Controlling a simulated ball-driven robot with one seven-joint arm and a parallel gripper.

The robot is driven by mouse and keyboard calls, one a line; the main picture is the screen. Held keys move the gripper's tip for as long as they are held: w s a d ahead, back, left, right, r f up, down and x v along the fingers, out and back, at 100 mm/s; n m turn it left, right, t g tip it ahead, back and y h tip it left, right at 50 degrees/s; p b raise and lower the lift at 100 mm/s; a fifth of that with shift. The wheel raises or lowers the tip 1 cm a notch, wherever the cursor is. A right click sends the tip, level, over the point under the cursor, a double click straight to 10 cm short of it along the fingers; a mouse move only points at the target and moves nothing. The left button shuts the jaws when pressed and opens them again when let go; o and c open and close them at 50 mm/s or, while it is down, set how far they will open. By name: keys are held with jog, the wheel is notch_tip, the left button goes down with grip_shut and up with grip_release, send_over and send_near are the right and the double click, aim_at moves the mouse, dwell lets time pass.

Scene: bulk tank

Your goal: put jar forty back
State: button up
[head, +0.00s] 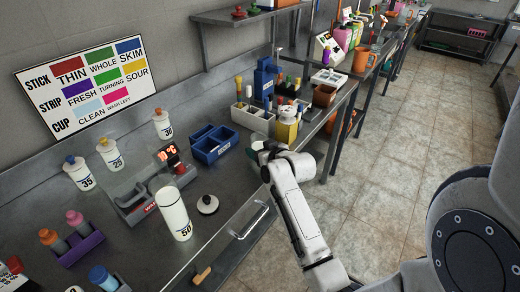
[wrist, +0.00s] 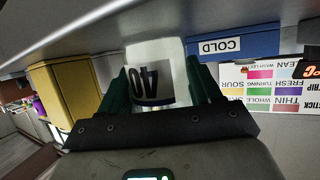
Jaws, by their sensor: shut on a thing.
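My gripper (head: 258,156) is at the counter's front edge, right of the blue bin, in the head view. In the wrist view my gripper (wrist: 153,88) is shut on jar forty (wrist: 146,58), a white jar whose dark "40" appears upside down. Other numbered white jars stand upright on the counter: jar 35 (head: 80,175), jar 25 (head: 110,154), jar 30 (head: 162,126) and tall, lidless jar 50 (head: 173,214).
The blue bin (head: 208,145), labelled COLD in the wrist view (wrist: 240,43), is near my gripper. A yellow container (head: 287,124) stands just behind it. A red-display device (head: 137,203), a loose dark-knobbed lid (head: 207,204) and a purple rack (head: 75,250) occupy the counter.

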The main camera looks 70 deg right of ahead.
jog(key=o, duration=1.3)
jog(key=shift+f, duration=0.1)
jog(key=v, duration=1.2)
jog(key=shift+r, duration=0.2)
